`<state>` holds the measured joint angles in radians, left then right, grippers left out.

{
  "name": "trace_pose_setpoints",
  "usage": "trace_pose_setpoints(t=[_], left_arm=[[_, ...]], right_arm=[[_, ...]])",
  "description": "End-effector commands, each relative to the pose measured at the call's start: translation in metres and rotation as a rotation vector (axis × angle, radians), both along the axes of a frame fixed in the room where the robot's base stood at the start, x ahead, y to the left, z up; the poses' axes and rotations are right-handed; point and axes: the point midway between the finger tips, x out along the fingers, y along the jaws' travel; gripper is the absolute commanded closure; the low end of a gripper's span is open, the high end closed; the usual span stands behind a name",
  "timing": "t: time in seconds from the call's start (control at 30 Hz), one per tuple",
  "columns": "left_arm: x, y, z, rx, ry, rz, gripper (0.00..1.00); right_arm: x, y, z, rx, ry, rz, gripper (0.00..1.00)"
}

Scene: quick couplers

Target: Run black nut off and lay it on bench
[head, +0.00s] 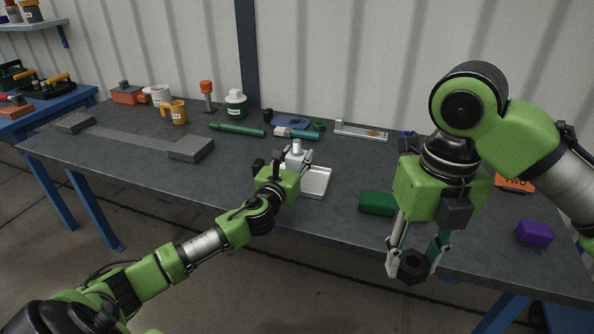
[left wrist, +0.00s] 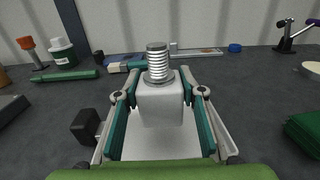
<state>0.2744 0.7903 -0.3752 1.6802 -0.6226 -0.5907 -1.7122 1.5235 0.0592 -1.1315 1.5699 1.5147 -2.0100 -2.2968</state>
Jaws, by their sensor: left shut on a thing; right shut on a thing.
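The black nut (head: 413,266) is a dark hexagonal piece between the fingertips of my right gripper (head: 411,262), which is shut on it in front of the bench's front edge at the right. My left gripper (head: 287,163) is shut on a white block (left wrist: 160,103) that carries an upright threaded metal stud (left wrist: 157,62). The stud's threads are bare in the left wrist view. In the head view the white fitting (head: 297,147) stands upright at the back of a white tray (head: 318,181), partly hidden by the left gripper. The bench (head: 340,210) is dark grey.
Bare bench lies between tray and green block.

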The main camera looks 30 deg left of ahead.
Motion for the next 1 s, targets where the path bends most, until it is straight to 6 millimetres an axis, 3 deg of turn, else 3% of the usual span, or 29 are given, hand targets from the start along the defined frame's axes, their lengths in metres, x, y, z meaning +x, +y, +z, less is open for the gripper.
trace_pose_setpoints(t=[0.17,0.33,0.73,0.77,0.8,1.0], left_arm=[[0.008,0.004,-0.01,-0.001,-0.002,0.001,1.0],[0.006,0.004,-0.036,-0.002,-0.001,0.001,1.0],[0.006,0.003,-0.041,0.0,-0.002,-0.001,1.0],[0.006,0.003,-0.042,0.0,0.0,-0.001,0.58],[0.006,0.003,-0.041,0.0,0.0,-0.001,0.48],[0.006,0.003,-0.041,0.0,0.001,-0.001,0.47]], right_arm=[[0.0,0.0,-0.006,0.0,0.0,0.0,0.93],[0.0,0.0,-0.017,0.0,0.0,0.0,0.93],[0.0,0.0,-0.019,0.0,0.0,0.0,0.93],[0.0,0.0,-0.018,0.001,-0.001,0.0,0.93],[0.0,0.0,-0.018,0.0,0.0,0.0,0.93],[0.0,0.0,-0.018,0.0,0.0,0.0,0.93]])
